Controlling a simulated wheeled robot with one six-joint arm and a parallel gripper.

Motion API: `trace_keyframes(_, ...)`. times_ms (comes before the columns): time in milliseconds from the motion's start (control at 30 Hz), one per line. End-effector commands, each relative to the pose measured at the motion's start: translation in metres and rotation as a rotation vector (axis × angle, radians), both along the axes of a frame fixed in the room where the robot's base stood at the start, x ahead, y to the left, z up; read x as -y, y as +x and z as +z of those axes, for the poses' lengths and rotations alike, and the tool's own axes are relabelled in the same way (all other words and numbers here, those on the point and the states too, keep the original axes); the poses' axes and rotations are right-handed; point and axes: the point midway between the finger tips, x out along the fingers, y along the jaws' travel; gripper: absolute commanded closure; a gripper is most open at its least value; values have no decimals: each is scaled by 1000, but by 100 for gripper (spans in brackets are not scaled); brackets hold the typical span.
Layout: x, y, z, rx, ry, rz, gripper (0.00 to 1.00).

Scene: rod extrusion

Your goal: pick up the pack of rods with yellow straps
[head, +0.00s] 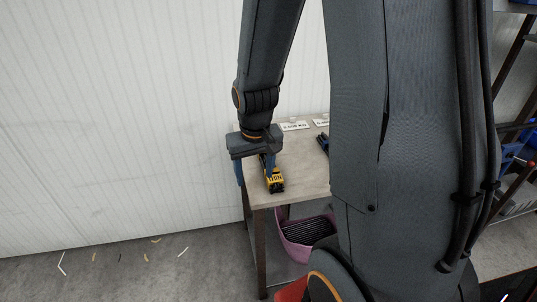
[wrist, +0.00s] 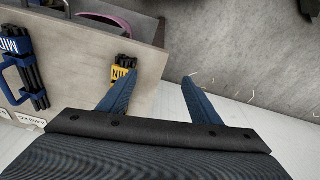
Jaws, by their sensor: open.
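The pack of rods with yellow straps (head: 274,182) lies on the near-left part of the grey table (head: 300,180). In the wrist view the dark rods with the yellow band (wrist: 122,70) show just beyond my left finger, which hides part of the pack. My gripper (head: 252,172) is open and empty, its blue fingers apart. In the wrist view the gap of my gripper (wrist: 156,78) lies to the right of the pack, over the table's edge and floor. The pack is not between the fingers.
A pack with blue straps (head: 323,143) lies farther back on the table; it shows large at left in the wrist view (wrist: 20,68). White label cards (head: 294,126) stand at the back. A purple basket (head: 300,240) sits below. A white wall (head: 120,110) is at left.

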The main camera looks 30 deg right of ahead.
Motion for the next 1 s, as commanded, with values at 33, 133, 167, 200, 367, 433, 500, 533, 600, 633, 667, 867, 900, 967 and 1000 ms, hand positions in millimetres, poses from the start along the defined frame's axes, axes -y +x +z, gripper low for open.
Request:
trace_keyframes(33,16,14,5,25,-4,-28,42)
trace_keyframes(133,45,43,0,89,-15,-69,42)
trace_keyframes(167,52,51,-1,106,-16,-80,42)
trace_keyframes(200,62,59,-3,127,-18,-95,42)
trace_keyframes(367,90,81,-11,187,-26,-130,42)
trace_keyframes(433,97,87,-14,205,-27,-141,42)
trace_keyframes(500,103,90,-17,216,-28,-148,42)
trace_keyframes(533,104,92,-18,219,-29,-149,42)
trace_keyframes(600,106,94,-23,221,-29,-149,42)
trace_keyframes(633,106,95,-26,221,-29,-149,42)
trace_keyframes(667,106,96,-28,221,-29,-149,42)
trace_keyframes(867,108,103,-43,222,-29,-149,42)
trace_keyframes(900,108,103,-45,221,-29,-149,42)
trace_keyframes(967,109,105,-48,220,-29,-149,42)
trace_keyframes(1000,109,106,-52,220,-29,-149,42)
